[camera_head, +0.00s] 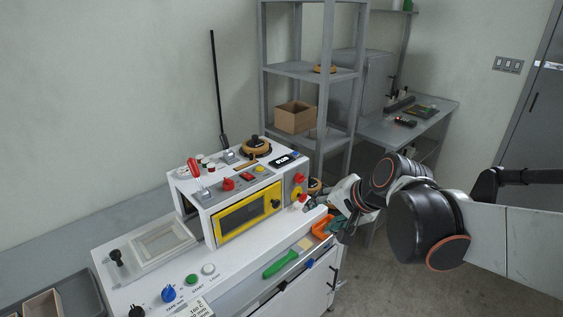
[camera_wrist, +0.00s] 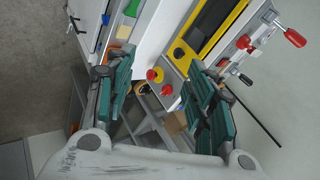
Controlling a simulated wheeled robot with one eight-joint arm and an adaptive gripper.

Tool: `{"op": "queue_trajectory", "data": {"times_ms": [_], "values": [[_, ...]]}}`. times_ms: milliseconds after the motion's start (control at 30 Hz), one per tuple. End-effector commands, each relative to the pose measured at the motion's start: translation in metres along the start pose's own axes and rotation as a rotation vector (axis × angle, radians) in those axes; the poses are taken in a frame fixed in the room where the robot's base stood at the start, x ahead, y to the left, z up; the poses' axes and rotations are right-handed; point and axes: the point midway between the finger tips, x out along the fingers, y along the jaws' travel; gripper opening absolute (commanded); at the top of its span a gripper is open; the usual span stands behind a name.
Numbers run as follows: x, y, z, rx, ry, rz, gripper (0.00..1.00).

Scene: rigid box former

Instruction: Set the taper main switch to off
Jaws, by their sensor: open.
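The taper is a white box-shaped machine (camera_head: 207,205) with a yellow-framed dark window (camera_head: 246,212). A red rotary knob with yellow around it (camera_head: 298,179) is on the right end of its front, and it looks like the main switch. Its setting is too small to read. In the wrist view a red knob on yellow (camera_wrist: 154,75) and a second red knob (camera_wrist: 166,89) lie between my fingers, apart from them. My gripper (camera_wrist: 158,78) is open and empty, with teal finger pads. In the head view my gripper (camera_head: 325,210) is at the machine's right end, partly hidden.
The white bench holds a blue knob (camera_head: 168,293), a green button (camera_head: 191,280) and a recessed tray (camera_head: 163,243). A green-handled tool (camera_head: 281,264) and an orange item (camera_head: 322,227) lie at its front. A grey shelf rack (camera_head: 326,105) with a cardboard box (camera_head: 295,117) stands behind.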

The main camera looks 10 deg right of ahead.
Motion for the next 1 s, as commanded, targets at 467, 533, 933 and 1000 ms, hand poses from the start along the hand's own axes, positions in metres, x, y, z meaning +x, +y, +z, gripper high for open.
{"op": "queue_trajectory", "data": {"times_ms": [467,533,933,1000], "values": [[0.038,-0.012,-0.026,0.293,-0.053,-0.109,0.50],[0.046,-0.014,-0.032,0.357,-0.066,-0.133,0.50],[0.120,-0.013,-0.095,0.962,-0.242,-0.369,0.50],[0.133,-0.009,-0.108,1.077,-0.289,-0.416,0.50]]}}
